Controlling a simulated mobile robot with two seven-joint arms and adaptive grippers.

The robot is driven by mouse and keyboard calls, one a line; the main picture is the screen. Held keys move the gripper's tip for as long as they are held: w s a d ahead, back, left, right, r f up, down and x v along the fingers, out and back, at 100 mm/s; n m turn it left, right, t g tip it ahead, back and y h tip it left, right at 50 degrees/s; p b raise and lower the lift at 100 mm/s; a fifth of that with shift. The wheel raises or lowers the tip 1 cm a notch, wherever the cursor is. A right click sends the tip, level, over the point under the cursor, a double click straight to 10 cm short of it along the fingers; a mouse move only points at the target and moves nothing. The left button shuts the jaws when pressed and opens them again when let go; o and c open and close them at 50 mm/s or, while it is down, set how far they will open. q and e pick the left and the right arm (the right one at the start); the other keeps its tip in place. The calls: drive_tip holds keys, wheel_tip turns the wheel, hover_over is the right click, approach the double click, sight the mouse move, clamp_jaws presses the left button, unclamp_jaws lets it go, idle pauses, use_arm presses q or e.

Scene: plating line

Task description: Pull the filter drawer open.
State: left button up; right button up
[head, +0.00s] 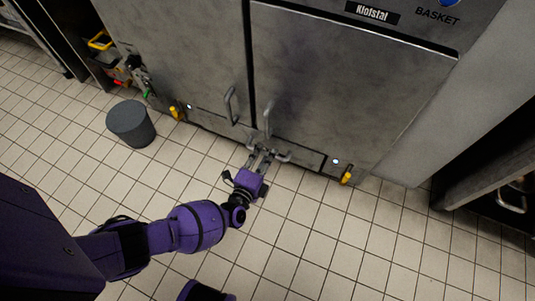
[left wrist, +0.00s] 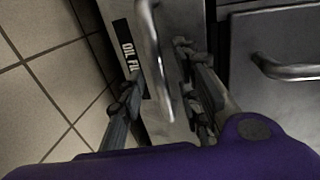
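The filter drawer is the low panel under the two fryer doors. Its front, with a label reading "OIL FIL" (left wrist: 125,45), shows in the left wrist view. Its curved metal handle (left wrist: 154,55) runs between my left fingers; part of the handle also shows in the head view (head: 283,157). My left gripper (head: 262,154) is at the drawer front, low near the floor. In the left wrist view its fingers (left wrist: 162,85) stand apart on either side of the handle, with a visible gap on the right side. I cannot tell whether the drawer is fully closed. My right gripper is not in view.
Two steel doors above carry upright handles (head: 230,107) close to my left gripper. Yellow-handled valves (head: 346,177) sit at the fryer's lower edge. A grey bin (head: 131,124) stands on the left. The tiled floor (head: 320,235) in front is clear.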

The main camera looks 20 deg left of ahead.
use_arm(q)
drive_tip(key=shift+b+x, duration=0.5)
drive_tip(key=shift+x, duration=0.7)
drive_tip(key=shift+c, duration=0.3)
clamp_jaws()
